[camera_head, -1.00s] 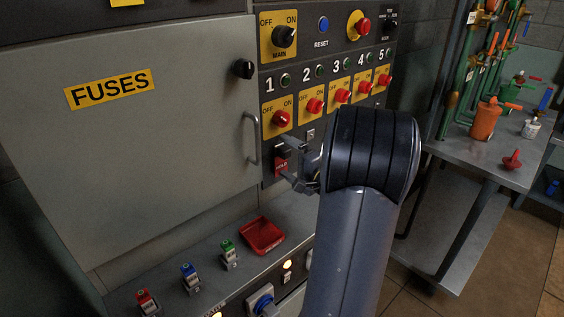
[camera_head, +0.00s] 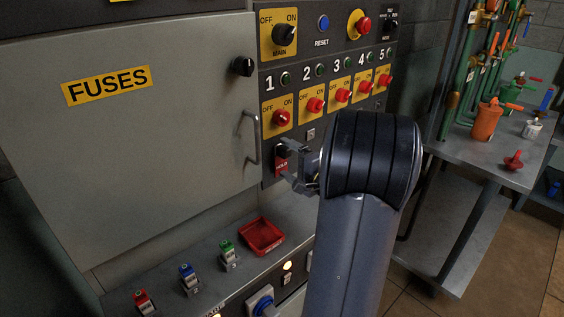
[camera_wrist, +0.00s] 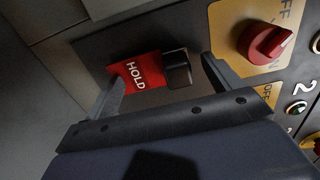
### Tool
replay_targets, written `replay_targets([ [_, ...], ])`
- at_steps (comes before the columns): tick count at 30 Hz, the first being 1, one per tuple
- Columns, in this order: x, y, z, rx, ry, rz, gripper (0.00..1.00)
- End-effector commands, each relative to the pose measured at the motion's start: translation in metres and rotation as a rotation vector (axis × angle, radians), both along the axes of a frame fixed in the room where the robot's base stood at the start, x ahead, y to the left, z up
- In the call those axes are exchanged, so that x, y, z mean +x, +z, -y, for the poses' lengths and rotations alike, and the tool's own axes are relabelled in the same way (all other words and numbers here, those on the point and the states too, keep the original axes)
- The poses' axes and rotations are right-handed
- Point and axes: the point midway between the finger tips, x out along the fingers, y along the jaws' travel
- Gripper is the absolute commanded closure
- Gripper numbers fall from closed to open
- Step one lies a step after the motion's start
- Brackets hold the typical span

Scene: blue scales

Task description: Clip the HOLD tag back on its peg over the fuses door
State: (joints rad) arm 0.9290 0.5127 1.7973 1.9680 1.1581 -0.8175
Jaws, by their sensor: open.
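The red HOLD tag (camera_head: 281,166) is upright against the dark panel, just right of the fuses door's handle. In the wrist view the tag (camera_wrist: 137,73) joins a black block (camera_wrist: 177,69) at its top end. My gripper (camera_wrist: 163,72) is open, one finger on each side of the tag and block, with gaps visible. In the head view my gripper (camera_head: 289,167) is beside the tag, partly hidden by my arm. The grey fuses door (camera_head: 150,170) is shut. A black knob (camera_head: 243,67) is at its upper right; I cannot tell whether it is the peg.
The door handle (camera_head: 251,138) is close left of my gripper. Red breaker knobs, such as this one (camera_wrist: 265,42), sit above and right of it. Below, a ledge carries a red tray (camera_head: 262,236) and several small coloured fuses (camera_head: 188,279). A workbench (camera_head: 480,155) stands right.

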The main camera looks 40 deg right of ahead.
Motion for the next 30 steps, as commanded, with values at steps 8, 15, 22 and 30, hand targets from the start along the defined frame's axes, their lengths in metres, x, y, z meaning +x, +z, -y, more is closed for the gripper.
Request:
replay_targets([
  [8, 0.0015, 0.006, -0.0005, -0.005, 0.004, 0.013, 0.4],
  [15, 0.0017, 0.0071, -0.0004, -0.006, 0.004, 0.016, 0.6],
  [22, 0.0017, 0.0062, -0.0005, -0.005, 0.004, 0.014, 0.79],
  [30, 0.0014, 0.003, -0.0011, -0.002, 0.005, 0.008, 0.96],
])
